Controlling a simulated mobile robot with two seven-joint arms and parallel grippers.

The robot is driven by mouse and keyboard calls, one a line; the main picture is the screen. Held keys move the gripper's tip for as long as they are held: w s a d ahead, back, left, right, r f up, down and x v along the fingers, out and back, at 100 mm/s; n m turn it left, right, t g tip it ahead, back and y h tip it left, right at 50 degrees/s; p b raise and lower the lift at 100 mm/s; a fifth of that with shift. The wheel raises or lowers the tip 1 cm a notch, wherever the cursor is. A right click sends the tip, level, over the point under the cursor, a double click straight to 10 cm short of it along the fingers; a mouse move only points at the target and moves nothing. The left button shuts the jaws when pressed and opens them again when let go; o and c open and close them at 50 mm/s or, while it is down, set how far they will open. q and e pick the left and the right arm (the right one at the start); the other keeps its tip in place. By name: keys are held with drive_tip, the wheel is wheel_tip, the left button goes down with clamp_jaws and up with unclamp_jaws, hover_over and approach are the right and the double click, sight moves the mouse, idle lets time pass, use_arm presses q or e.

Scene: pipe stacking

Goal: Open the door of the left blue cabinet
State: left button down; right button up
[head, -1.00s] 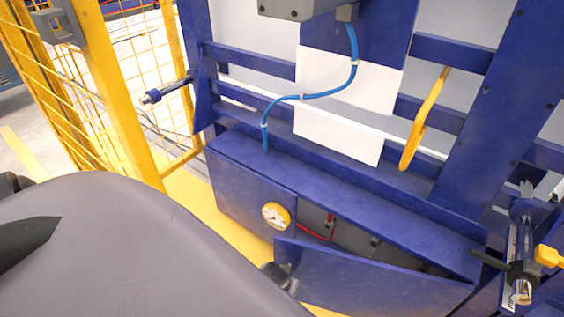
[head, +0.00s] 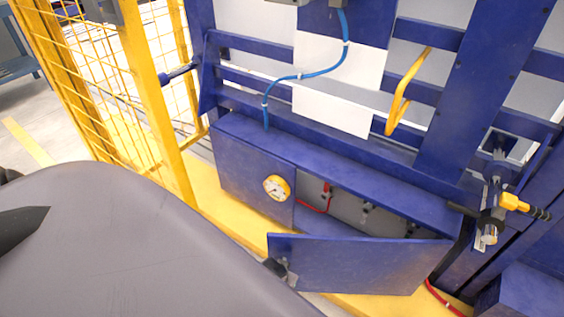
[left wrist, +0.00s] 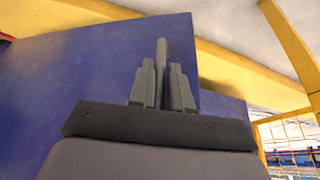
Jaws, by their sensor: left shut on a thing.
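The blue cabinet (head: 370,194) is a long low box below the frame. Its door (head: 355,268) stands swung outward from the opening, attached near its right end, with its free left edge toward me. My left gripper (head: 280,269) is at that left edge, mostly hidden behind my grey arm. In the left wrist view the fingers (left wrist: 163,75) are closed together in front of the blue door panel (left wrist: 110,60), shut on a thin part of the door, which looks like the handle. My right gripper is not in view.
Inside the cabinet are a red hose (head: 314,206) and small fittings. A round yellow gauge (head: 277,188) sits on the front left of the door opening. A yellow mesh fence (head: 95,70) stands at the left. A yellow floor ledge (head: 230,232) runs below.

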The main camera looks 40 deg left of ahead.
use_arm(q)
drive_tip(key=shift+w+d+r, duration=0.15)
drive_tip(key=shift+d, duration=0.55)
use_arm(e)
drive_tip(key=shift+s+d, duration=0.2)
use_arm(q)
drive_tip(key=c, duration=1.1)
unclamp_jaws()
drive_tip(key=shift+c, duration=0.2)
drive_tip(key=shift+a, duration=0.25)
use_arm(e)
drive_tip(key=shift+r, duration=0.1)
use_arm(q)
drive_tip(key=p+v, duration=0.4)
drive_tip(key=v, duration=0.3)
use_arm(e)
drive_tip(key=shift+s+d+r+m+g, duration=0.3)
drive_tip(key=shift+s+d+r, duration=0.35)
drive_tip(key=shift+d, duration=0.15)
